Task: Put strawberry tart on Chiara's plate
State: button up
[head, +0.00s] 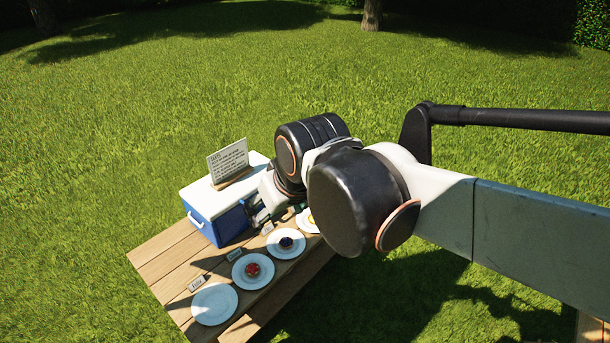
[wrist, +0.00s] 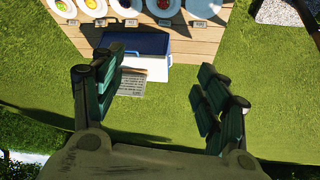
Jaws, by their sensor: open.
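A red tart, which looks like the strawberry one (head: 253,269), sits on a white plate (head: 240,279), second from the near left end of the row. It also shows in the wrist view (wrist: 163,4). An empty white plate (head: 213,304) is at the near left end and shows at the right of the row in the wrist view (wrist: 203,9). Small name cards (head: 196,284) stand by the plates; I cannot read which is Chiara's. My gripper (head: 259,213) is open and empty, beside the cooler in the head view. In the wrist view its fingers (wrist: 158,82) are spread wide.
A dark tart (head: 286,242) and a yellow tart (wrist: 90,4) sit on further plates; another plate with a greenish tart (wrist: 62,5) shows at the wrist view's left. A blue-and-white cooler (head: 203,218) with an upright text sign (head: 228,160) stands behind the plates on the wooden table (head: 162,262).

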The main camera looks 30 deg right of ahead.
jog(key=shift+m+t, duration=0.3)
jog(key=shift+t, duration=0.2)
jog(key=s, duration=0.3)
jog(key=s+f, duration=0.1)
jog(key=s, duration=0.1)
jog(key=shift+s, duration=0.4)
